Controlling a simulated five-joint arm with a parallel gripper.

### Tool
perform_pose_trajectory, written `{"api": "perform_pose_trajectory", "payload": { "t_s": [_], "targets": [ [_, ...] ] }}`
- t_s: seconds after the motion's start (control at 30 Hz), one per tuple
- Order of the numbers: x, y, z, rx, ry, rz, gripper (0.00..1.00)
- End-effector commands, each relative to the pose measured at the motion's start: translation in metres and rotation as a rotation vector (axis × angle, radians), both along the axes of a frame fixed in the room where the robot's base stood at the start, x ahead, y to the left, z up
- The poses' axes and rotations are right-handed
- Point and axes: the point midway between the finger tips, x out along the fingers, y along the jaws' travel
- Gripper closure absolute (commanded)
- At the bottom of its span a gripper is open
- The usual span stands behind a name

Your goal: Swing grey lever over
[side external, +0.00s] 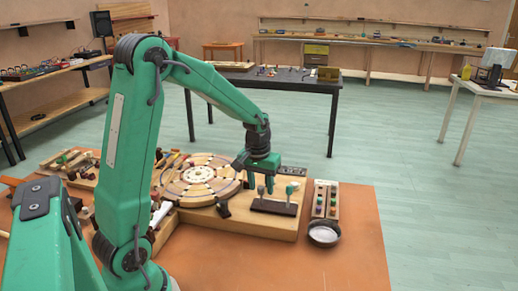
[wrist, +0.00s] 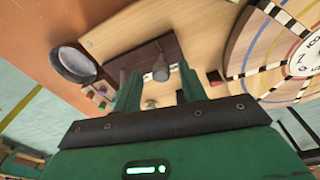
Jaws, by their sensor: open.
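The grey lever (side external: 261,190) stands on a dark base (side external: 274,208) at the front right of the wooden board. In the wrist view the grey lever's rounded knob (wrist: 160,69) shows between the two green fingers, with space on both sides. I cannot tell how far below the fingertips it is. The gripper's body hides part of the base there.
A round wooden disc (side external: 200,180) with striped rings lies left of the levers on the board. A metal bowl (side external: 323,232) and a block with coloured knobs (side external: 326,199) stand to the right. The orange table's front right (side external: 340,265) is clear.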

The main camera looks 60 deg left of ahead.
Motion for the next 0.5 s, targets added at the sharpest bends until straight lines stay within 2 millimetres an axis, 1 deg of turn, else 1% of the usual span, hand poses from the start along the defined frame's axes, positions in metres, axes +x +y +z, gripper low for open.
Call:
{"api": "perform_pose_trajectory", "payload": {
  "t_s": [0.17, 0.5],
  "targets": [
    [-0.001, 0.0, 0.013, 0.001, -0.004, 0.0, 0.59],
    [-0.005, -0.002, 0.055, 0.001, -0.004, -0.001, 0.59]
  ]
}}
